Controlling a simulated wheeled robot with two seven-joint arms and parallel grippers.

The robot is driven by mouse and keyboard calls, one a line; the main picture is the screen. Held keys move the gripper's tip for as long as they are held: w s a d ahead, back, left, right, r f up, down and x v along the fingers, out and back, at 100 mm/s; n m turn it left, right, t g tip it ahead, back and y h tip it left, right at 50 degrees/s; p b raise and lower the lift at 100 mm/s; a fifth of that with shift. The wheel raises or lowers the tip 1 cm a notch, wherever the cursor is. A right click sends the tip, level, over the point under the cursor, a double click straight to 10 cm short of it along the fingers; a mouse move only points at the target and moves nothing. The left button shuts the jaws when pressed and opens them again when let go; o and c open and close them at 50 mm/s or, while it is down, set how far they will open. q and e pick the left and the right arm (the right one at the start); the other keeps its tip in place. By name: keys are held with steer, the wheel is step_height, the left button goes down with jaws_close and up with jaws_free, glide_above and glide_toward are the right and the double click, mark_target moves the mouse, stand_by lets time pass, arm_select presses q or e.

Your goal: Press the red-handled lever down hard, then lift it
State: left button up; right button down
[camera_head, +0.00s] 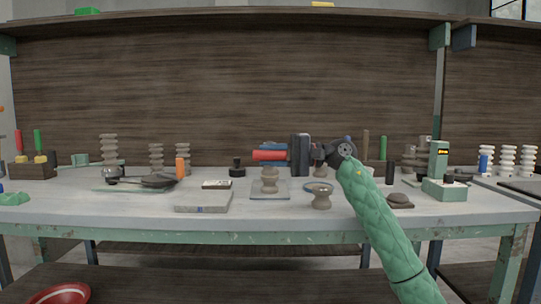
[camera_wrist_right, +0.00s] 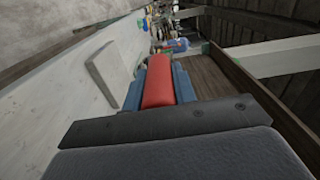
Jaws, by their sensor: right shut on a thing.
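The lever's red handle (camera_head: 269,156) lies level above the middle of the bench; the rest of the lever is hidden or cannot be made out. My right gripper (camera_head: 263,155) reaches it from the right, with one blue finger above and one below, shut on the handle. In the right wrist view the red handle (camera_wrist_right: 158,82) sits between the two blue fingers (camera_wrist_right: 158,70). My left gripper is not in view.
A flat grey box (camera_head: 203,202) lies left of the plate. A small pedestal dish (camera_head: 320,196) stands close on the right, near my right arm. A green device (camera_head: 443,187) stands farther right.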

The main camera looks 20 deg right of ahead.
steer(key=c, duration=1.1)
jaws_free()
steer(key=shift+d, duration=0.1)
steer(key=shift+p+v, duration=0.55)
steer(key=shift+v, duration=3.3)
steer(key=shift+s+r, duration=0.1)
